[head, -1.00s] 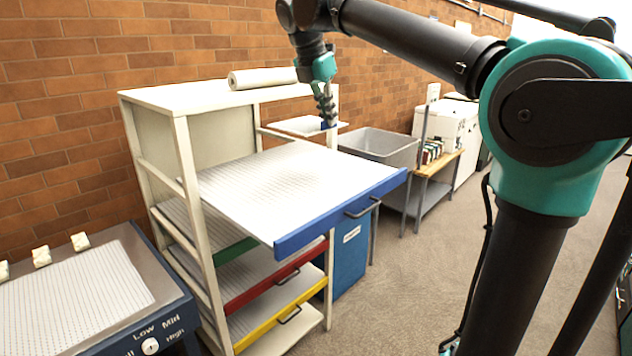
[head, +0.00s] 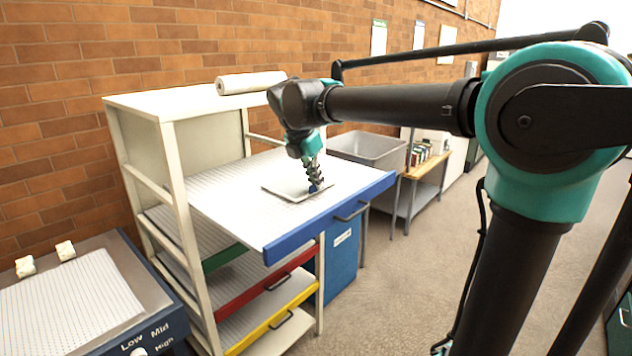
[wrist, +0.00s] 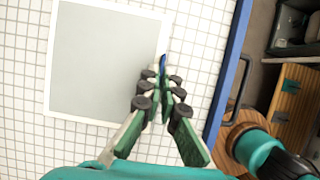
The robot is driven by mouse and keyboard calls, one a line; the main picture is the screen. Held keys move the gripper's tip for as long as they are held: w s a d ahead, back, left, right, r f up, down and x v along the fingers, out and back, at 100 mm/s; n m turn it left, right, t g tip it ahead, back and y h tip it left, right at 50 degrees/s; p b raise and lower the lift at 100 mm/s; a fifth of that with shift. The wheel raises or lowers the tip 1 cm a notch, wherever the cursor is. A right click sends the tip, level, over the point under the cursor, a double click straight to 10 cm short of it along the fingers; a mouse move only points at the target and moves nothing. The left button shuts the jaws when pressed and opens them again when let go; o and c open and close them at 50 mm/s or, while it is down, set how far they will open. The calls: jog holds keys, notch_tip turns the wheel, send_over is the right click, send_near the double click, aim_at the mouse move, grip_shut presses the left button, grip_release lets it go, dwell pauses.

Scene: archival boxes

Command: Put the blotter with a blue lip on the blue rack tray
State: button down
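The blotter (head: 287,187) is a pale flat square with a blue lip (wrist: 163,64) on one edge. It lies level over the blue rack tray (head: 232,203), a white gridded sheet pulled out of the rack with a blue front and handle. In the wrist view the blotter (wrist: 105,62) is fully within the visible grid, left of the blue front edge. My gripper (wrist: 161,84) is closed around the blue lip, fingers pointing down in the head view (head: 315,187). I cannot tell whether the blotter touches the tray or hovers just above.
Below are green (head: 222,257), red (head: 292,262) and yellow (head: 288,310) fronted trays. A paper roll (head: 250,82) lies on the rack top. A grey tub (head: 370,147) stands behind right. A heated table with dial (head: 75,305) is at the lower left. Floor at right is clear.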

jog(key=shift+f, duration=0.25)
jog(key=c, duration=1.7)
grip_release()
jog(key=shift+f, duration=0.1)
jog(key=v, duration=1.2)
